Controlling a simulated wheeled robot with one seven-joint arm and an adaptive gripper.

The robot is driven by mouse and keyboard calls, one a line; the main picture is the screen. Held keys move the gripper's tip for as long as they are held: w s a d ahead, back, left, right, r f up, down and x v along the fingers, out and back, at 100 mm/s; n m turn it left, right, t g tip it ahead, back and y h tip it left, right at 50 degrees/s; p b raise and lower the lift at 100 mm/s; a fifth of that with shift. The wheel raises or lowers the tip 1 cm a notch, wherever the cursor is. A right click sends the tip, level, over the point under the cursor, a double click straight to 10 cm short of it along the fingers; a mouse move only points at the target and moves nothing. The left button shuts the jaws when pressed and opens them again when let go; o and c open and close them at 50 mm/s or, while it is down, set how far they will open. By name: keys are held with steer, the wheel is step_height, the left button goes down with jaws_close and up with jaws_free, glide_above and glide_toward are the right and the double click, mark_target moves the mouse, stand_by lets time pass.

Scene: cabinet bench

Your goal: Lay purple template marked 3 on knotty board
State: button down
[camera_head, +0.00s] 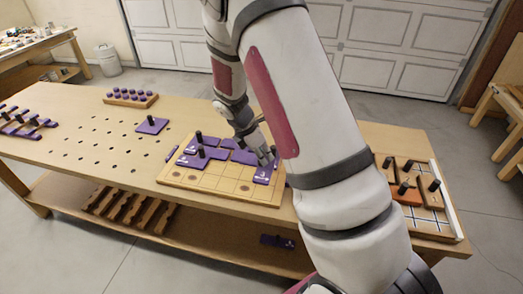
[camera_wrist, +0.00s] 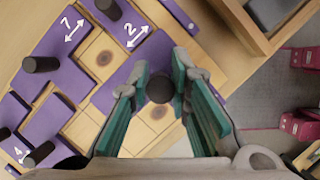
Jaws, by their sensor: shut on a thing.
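The knotty board (camera_head: 205,184) is a pale wooden board with knots, lying on the bench. Several purple templates with dark knobs lie on it; in the wrist view I read marks 7 (camera_wrist: 62,40), 2 (camera_wrist: 150,42) and 4 (camera_wrist: 12,135). My gripper (camera_head: 265,158) is over the board's right end, shut on the dark knob (camera_wrist: 160,88) of a purple template (camera_head: 263,178). That template is at the board's right edge; its number is too small to read in the head view. I cannot tell whether it touches the board.
Another purple template (camera_head: 152,126) lies apart on the bench among holes. A block with purple pegs (camera_head: 130,98) stands at the back, and more purple pieces (camera_head: 22,122) at the far left. A tray with knobbed wooden blocks (camera_head: 408,182) is right of my arm. A purple piece (camera_head: 277,241) lies on the lower shelf.

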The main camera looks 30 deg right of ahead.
mark_target(263, 169)
steer(key=shift+d+f+b, duration=0.15)
steer(key=shift+f+b, duration=0.6)
steer(key=shift+f, duration=1.7)
steer(key=shift+f, duration=1.1)
stand_by(1.3)
steer(key=c, duration=1)
jaws_free()
steer(key=shift+r+p, duration=1.4)
steer(key=shift+r, duration=2.65)
